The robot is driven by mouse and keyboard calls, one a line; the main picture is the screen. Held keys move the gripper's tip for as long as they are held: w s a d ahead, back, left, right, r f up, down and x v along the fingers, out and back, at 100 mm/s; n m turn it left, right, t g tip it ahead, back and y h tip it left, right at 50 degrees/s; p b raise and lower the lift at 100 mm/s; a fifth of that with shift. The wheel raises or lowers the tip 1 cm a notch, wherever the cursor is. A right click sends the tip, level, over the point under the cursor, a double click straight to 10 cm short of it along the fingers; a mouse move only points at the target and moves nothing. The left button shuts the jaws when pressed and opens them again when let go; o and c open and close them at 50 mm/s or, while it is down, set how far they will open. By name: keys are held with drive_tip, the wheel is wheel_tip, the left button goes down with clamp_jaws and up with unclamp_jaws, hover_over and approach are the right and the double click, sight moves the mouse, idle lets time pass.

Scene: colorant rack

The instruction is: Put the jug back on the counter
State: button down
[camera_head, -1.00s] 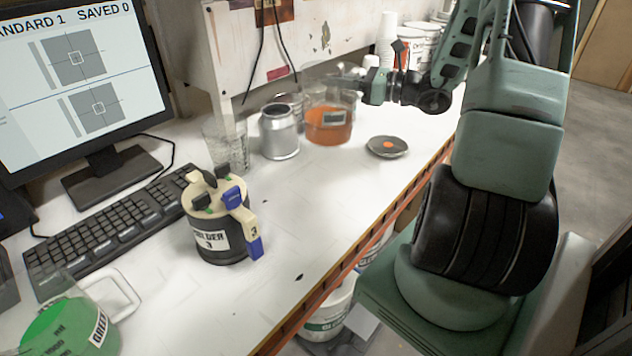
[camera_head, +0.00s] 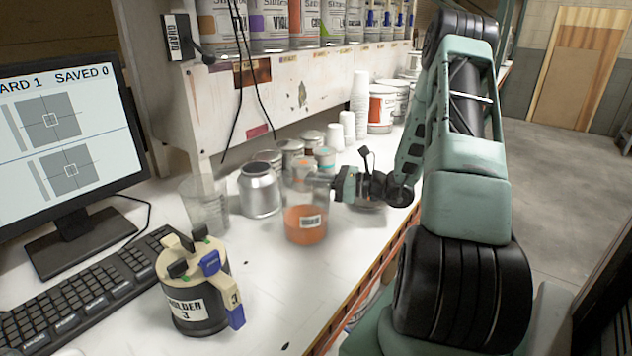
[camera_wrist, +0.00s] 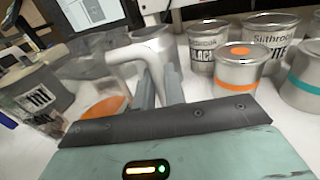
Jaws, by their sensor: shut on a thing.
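The jug (camera_head: 305,222) is clear with orange liquid in its lower part and a small label. In the head view it is upright at the middle of the white counter (camera_head: 270,290); whether its base touches the counter I cannot tell. My gripper (camera_head: 322,180) is at the jug's right side, shut on its handle. In the wrist view the jug's pale handle (camera_wrist: 135,58) runs to between my fingers, and the orange liquid (camera_wrist: 105,106) shows at left. The fingertips are partly hidden by the handle.
A metal can (camera_head: 260,192) and an empty clear beaker (camera_head: 206,205) stand left of the jug. Small cans (camera_wrist: 238,68) stand behind it. A black holder pot (camera_head: 195,290) and keyboard (camera_head: 95,290) are nearer. Bare counter lies in front of the jug.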

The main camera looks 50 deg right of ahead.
drive_tip(key=shift+f, duration=0.3)
drive_tip(key=c, duration=1.5)
unclamp_jaws()
drive_tip(key=shift+o, duration=0.2)
drive_tip(key=shift+s, duration=0.15)
drive_tip(key=b+v, duration=0.2)
drive_tip(key=v, duration=0.9)
drive_tip(key=shift+s+d, duration=0.15)
drive_tip(key=shift+s, duration=0.2)
